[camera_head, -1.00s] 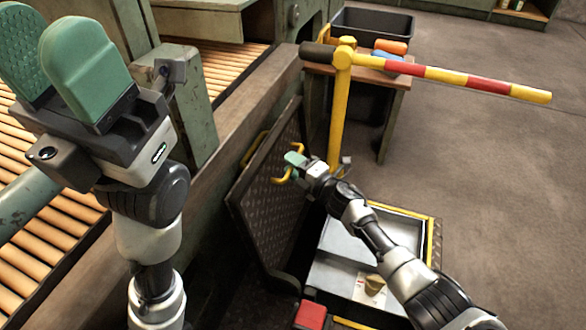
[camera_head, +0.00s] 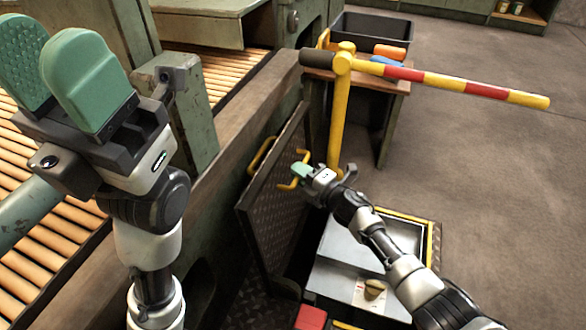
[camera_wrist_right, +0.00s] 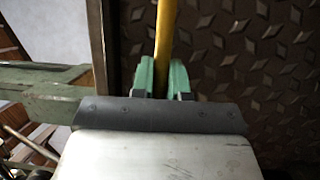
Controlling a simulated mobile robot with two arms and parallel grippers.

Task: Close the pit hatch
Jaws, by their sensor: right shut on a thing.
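The pit hatch (camera_head: 262,222) is a dark diamond-plate panel standing steeply raised at the left side of the floor pit. It has a yellow handle (camera_head: 300,157) on the face towards the pit. My right gripper (camera_head: 299,172) is at this handle. In the right wrist view, the yellow bar (camera_wrist_right: 166,45) runs between the green fingers (camera_wrist_right: 161,78), which are shut on it; the hatch plate (camera_wrist_right: 240,50) fills the right side behind. My left gripper (camera_head: 52,70) is raised at upper left, its green fingers apart and empty. The pit (camera_head: 300,262) is partly hidden by my right arm.
A grey metal box (camera_head: 335,278) sits in the pit, with a yellow edge strip at right. A yellow post with a striped barrier arm (camera_head: 450,80) stands just behind the hatch. A roller conveyor (camera_head: 40,240) lies left. The floor at right is clear.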

